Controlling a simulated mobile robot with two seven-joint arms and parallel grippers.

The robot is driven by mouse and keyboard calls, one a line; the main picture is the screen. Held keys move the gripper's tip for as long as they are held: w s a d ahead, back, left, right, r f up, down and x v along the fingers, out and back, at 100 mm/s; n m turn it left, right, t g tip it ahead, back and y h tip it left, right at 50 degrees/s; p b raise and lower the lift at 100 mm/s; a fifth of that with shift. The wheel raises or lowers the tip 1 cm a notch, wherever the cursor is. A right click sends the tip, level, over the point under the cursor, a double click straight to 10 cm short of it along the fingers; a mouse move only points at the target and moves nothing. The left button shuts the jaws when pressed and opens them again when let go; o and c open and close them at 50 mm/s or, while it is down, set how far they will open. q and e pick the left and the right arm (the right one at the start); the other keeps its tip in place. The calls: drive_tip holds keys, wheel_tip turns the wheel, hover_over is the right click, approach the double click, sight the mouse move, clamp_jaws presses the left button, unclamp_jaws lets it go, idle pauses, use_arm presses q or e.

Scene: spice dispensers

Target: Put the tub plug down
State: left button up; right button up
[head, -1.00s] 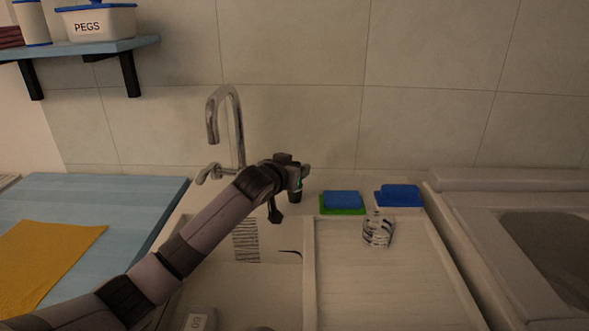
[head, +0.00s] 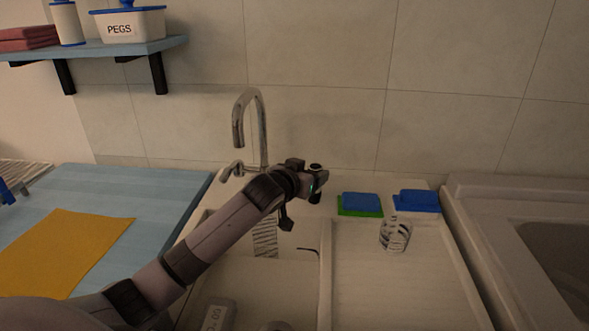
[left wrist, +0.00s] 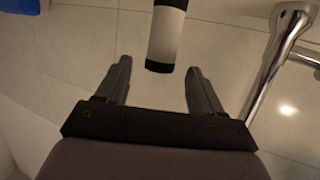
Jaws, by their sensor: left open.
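My left gripper (head: 313,187) is open near the back ledge of the sink, right of the tap. In the left wrist view its two spread fingers (left wrist: 159,66) show a clear gap. A small upright cylinder (head: 316,198), dark at its lower part, stands on the ledge at the gripper. In the left wrist view this cylinder (left wrist: 164,45) is black and pale grey, in line with the gap and not gripped. I cannot tell whether it is the tub plug; no other plug can be made out clearly. My right gripper is not in view.
The chrome tap (head: 262,130) stands close on the left. The sink (head: 285,275) lies below my arm. The drainboard (head: 400,290) is mostly clear.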

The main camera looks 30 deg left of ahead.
use_arm(q)
drive_tip(key=p+v, duration=0.2)
drive_tip(key=v, duration=0.6)
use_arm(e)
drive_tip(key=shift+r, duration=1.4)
